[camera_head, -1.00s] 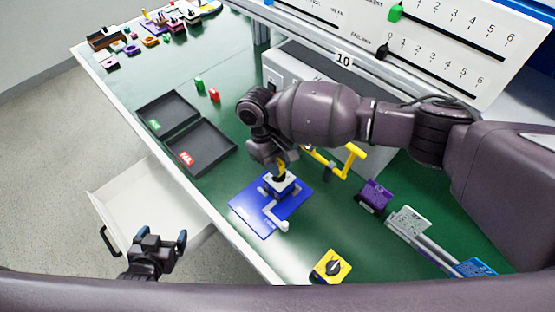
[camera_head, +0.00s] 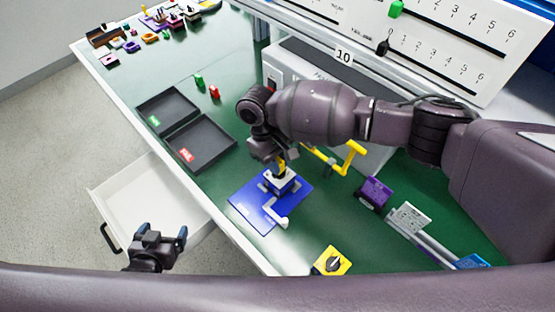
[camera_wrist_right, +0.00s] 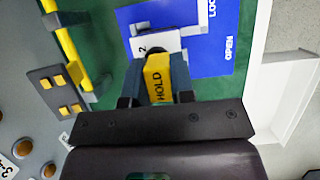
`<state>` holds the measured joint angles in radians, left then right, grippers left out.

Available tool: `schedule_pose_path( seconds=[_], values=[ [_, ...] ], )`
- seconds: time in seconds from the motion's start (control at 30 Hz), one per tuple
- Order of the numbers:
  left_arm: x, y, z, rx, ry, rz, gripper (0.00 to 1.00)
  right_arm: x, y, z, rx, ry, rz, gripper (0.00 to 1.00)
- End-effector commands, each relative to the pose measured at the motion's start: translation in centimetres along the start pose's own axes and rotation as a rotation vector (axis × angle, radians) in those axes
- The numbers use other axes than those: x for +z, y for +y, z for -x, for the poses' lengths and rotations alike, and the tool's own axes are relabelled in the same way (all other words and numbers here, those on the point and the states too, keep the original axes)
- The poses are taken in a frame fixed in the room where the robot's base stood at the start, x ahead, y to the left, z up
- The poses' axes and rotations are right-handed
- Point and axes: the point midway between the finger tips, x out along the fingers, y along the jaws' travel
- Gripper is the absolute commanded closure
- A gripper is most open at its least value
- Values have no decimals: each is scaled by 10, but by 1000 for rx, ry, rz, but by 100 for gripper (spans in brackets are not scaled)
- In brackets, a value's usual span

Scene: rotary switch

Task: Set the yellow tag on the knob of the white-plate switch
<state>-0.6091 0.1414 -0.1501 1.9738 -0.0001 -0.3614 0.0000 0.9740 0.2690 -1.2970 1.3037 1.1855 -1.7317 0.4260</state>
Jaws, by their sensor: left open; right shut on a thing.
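The yellow tag (camera_wrist_right: 158,80), marked HOLD, is between the fingers of my right gripper (camera_wrist_right: 156,92), which is shut on it. In the head view a bit of the tag (camera_head: 282,169) shows below the right gripper (camera_head: 279,160). Directly below it is a small block with a white plate (camera_head: 279,183), by the blue board; the plate (camera_wrist_right: 146,45) shows a "2" in the wrist view. My left gripper (camera_head: 160,242) is open and empty over the drawer's front.
The blue board (camera_head: 245,207) bears a white lever (camera_head: 276,215). A yellow-plate switch (camera_head: 333,262) stands near the front edge, and a purple block (camera_head: 374,193) to the right. Two dark trays (camera_head: 205,147) lie left. A white drawer (camera_head: 135,195) is open.

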Motion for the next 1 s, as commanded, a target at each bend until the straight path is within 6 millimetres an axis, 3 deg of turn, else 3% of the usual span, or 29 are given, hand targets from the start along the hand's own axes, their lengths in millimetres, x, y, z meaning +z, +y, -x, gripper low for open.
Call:
schedule_pose_path(
  seconds=[1.0],
  values=[
    [-9,-1,6,0,-2,0,11,0,0,1,0,0,0,99]
  ],
)
